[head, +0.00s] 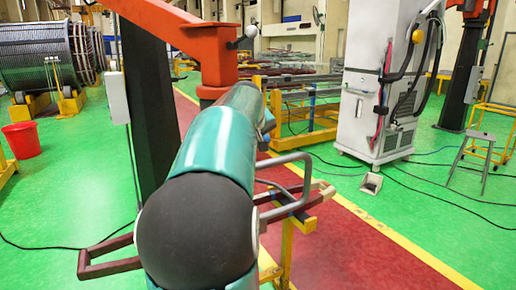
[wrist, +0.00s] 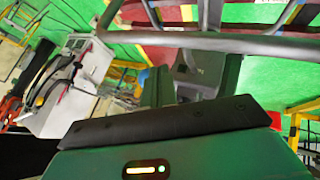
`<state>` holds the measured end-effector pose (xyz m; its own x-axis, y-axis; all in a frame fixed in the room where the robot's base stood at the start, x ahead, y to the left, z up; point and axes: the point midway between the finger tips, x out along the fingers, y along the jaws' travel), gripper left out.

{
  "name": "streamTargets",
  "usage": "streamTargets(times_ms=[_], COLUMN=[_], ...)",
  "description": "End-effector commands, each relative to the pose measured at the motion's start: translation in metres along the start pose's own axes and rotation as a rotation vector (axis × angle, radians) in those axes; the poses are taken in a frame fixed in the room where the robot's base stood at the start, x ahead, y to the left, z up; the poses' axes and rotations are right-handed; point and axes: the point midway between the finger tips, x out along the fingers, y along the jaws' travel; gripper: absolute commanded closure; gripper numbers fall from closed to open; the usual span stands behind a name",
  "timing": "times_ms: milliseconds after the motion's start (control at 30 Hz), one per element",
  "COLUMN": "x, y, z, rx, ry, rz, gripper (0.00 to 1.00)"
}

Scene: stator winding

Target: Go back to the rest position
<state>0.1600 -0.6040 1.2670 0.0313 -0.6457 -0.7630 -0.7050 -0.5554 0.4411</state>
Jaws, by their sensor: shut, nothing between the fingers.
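My teal arm (head: 217,150) stretches forward from the bottom of the head view, with a dark rounded joint (head: 195,235) close to the camera. It hides my gripper in this view. My green body with a black edge and a lit strip fills the bottom.
An orange arm on a dark post (head: 150,110) stands close ahead. A white cabinet (head: 385,85) with cables on the floor is at the right, also in the wrist view (wrist: 75,95). A red bucket (head: 22,140) and large coil (head: 40,57) are left.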

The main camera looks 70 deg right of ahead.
Motion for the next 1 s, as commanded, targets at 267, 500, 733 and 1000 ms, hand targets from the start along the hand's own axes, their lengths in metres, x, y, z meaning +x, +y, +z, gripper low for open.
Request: streamTargets(times_ms=[267, 500, 733, 1000], x=[-0.046, -0.057, -0.058, -0.090], y=[0.014, 0.017, 0.013, -0.101], z=[0.006, 0.009, 0.009, -0.001], rx=[0.000, -0.001, -0.002, -0.053], ry=[0.001, -0.002, 0.001, 0.077], rz=[-0.001, -0.001, -0.006, -0.179], gripper=[1.00, 1.00, 1.00, 1.00])
